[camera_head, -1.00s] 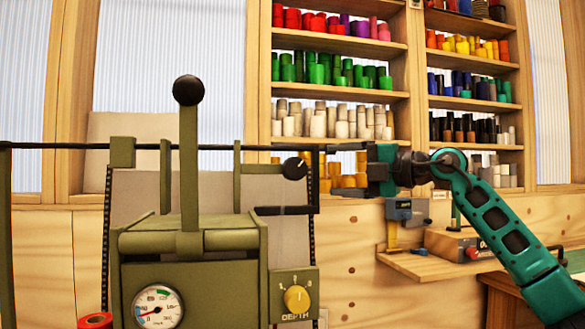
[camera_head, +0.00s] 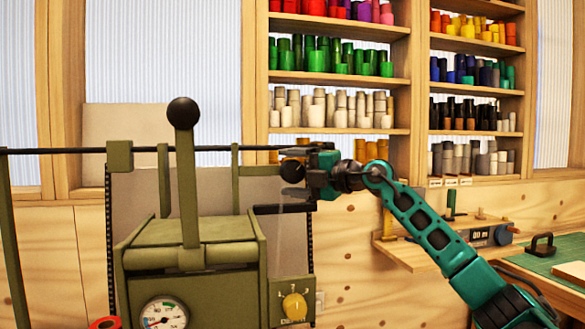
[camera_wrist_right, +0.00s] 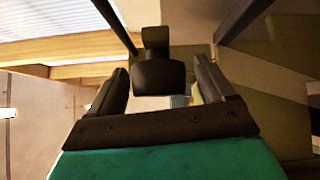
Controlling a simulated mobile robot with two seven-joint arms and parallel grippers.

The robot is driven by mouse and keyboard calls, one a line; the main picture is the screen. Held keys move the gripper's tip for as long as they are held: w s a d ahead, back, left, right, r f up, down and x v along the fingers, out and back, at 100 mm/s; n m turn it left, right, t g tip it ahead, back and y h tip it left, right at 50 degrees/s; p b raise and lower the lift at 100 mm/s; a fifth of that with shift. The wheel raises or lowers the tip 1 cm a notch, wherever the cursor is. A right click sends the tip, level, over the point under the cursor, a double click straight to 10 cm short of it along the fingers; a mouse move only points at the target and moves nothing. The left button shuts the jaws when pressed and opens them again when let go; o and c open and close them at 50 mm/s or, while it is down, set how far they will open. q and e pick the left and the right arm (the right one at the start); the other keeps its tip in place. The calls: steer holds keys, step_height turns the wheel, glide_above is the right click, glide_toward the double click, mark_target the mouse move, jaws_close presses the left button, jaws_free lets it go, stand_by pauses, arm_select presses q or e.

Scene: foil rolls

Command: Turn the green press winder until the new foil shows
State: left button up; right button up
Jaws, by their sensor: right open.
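The olive-green press (camera_head: 190,245) fills the left half of the head view, with a tall lever ending in a black ball. At its upper right is the winder's black knob (camera_head: 292,171), partly covered by my right gripper (camera_head: 299,163). In the right wrist view a dark knob (camera_wrist_right: 158,74) sits between the two open fingers of the right gripper (camera_wrist_right: 162,82). I cannot tell whether the fingers touch it. A thin, see-through foil strip (camera_head: 290,232) hangs below the winder. My left gripper is not in view.
A yellow depth dial (camera_head: 294,306) and a pressure gauge (camera_head: 163,317) are on the press front. A long dark rod (camera_head: 60,151) crosses at the top. Shelves of colored rolls (camera_head: 340,57) stand behind. A wooden side shelf (camera_head: 420,258) and green mat (camera_head: 556,262) lie at right.

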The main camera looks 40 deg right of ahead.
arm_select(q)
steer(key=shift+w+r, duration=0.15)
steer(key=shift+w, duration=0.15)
arm_select(e)
steer(key=shift+c, duration=0.2)
steer(key=c, duration=1)
steer(key=shift+o, duration=0.2)
steer(key=shift+f+m+t+b, duration=0.3)
steer(key=shift+m+b, duration=0.1)
steer(key=shift+b, duration=0.1)
steer(key=shift+a+m+t, duration=0.1)
steer(key=shift+m+t, duration=0.2)
steer(key=shift+m, duration=0.1)
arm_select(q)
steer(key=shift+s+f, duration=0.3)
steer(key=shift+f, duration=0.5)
arm_select(e)
steer(key=m+t, duration=0.2)
steer(key=shift+r+m, duration=0.25)
steer(key=shift+m, duration=0.05)
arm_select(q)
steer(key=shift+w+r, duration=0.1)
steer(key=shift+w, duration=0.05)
arm_select(e)
steer(key=o, duration=1)
